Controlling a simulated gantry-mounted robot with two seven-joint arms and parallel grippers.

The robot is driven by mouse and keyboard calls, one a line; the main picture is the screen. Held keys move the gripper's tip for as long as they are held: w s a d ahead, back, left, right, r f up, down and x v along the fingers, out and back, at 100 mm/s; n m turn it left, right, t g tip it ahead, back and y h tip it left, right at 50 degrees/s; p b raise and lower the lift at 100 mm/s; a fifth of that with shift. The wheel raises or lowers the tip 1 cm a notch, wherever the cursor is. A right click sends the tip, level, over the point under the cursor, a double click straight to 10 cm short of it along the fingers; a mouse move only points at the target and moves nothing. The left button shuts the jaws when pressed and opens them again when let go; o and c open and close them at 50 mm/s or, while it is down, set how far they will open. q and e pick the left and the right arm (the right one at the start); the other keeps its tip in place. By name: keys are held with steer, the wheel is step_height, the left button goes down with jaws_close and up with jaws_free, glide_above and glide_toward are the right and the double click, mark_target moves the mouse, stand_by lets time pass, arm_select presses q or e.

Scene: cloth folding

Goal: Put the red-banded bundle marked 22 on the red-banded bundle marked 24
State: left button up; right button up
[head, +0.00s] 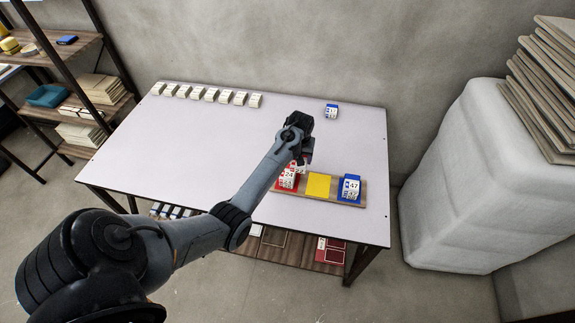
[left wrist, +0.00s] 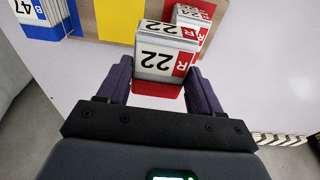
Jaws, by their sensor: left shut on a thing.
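My left gripper (head: 301,152) is over the red end of a wooden board. In the left wrist view my left gripper (left wrist: 159,75) is shut on the red-banded bundle marked 22 (left wrist: 160,50), a white block with its number upside down in that view. The red-banded bundle marked 24 (head: 287,180) stands on the board's red pad. In the left wrist view bundle 24 (left wrist: 193,14) is beyond bundle 22 and partly hidden by it. I cannot tell whether the two touch. In the head view my gripper hides much of bundle 22. My right gripper is not in view.
The board has a bare yellow pad (head: 318,185) in the middle and a blue-banded bundle marked 47 (head: 350,186) at its right end. Another blue-banded bundle (head: 331,111) stands at the back. Several white bundles (head: 212,95) line the back left. The table's left middle is clear.

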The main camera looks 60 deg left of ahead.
arm_select(q)
steer(key=s+a+f, duration=0.1)
steer(key=a+f, duration=0.1)
steer(key=s+a, duration=0.1)
steer(key=a, duration=0.1)
steer(key=shift+s+f, duration=0.35)
steer(key=shift+f, duration=0.05)
steer(key=shift+f+b, duration=0.4)
steer(key=shift+f, duration=1.6)
steer(key=shift+f, duration=0.15)
steer(key=o, duration=1.1)
